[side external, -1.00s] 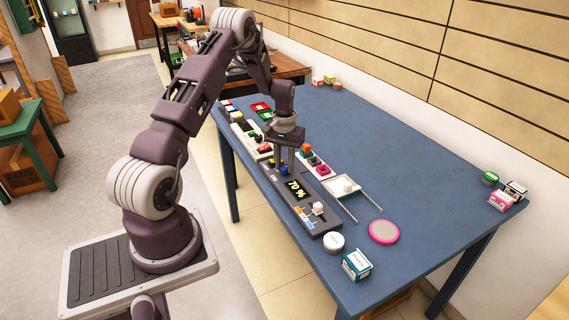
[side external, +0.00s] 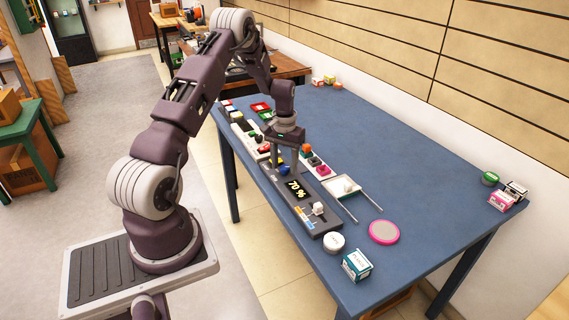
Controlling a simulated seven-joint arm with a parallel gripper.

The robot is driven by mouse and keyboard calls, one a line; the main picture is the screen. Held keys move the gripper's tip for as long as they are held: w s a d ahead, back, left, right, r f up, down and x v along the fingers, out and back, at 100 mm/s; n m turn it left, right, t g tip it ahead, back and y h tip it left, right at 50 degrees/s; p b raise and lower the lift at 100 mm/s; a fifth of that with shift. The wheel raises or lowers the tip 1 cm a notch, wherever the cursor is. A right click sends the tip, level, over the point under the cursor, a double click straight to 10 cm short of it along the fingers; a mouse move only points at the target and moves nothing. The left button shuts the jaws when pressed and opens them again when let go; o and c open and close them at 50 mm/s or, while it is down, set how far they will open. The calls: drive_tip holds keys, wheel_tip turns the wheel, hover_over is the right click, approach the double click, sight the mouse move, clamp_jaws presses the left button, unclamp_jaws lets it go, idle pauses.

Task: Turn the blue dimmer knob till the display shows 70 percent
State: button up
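The dark control panel (side external: 272,180) lies along the near edge of the blue table. Its display (side external: 296,189) reads 70 %. The blue dimmer knob (side external: 283,171) is at the panel's far part, beyond the display, and shows between my fingers. My gripper (side external: 285,165) points down over the knob. Its fingers stand apart, one on each side of the knob, and appear clear of it. The fingertips are small here, so their exact height is hard to tell.
A white slider (side external: 318,208) sits at the panel's near end. A white tray (side external: 345,187), a pink-rimmed disc (side external: 384,232), a white round tin (side external: 333,242) and a small box (side external: 356,265) lie nearby. Other panels run along the left edge. The table's right middle is clear.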

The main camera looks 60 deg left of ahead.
sight(284, 167)
wheel_tip(284, 167, up, 7)
drive_tip(key=shift+r, duration=0.1)
idle(0.3)
drive_tip(key=s+d+r+m+t, duration=0.1)
drive_tip(key=s+d+r+m, duration=0.15)
drive_tip(key=d+r, duration=0.75)
drive_tip(key=s+d+r+m+t, duration=0.1)
drive_tip(key=s+d+r+t, duration=0.15)
drive_tip(key=d+r, duration=0.75)
drive_tip(key=s+d+r+m+t, duration=0.1)
drive_tip(key=s+d+m, duration=0.1)
drive_tip(key=s+d, duration=0.3)
drive_tip(key=s+d+r+m+t, duration=0.1)
drive_tip(key=s+d, duration=0.5)
drive_tip(key=s, duration=0.6)
drive_tip(key=shift+s+m, duration=0.2)
drive_tip(key=shift+m, duration=0.25)
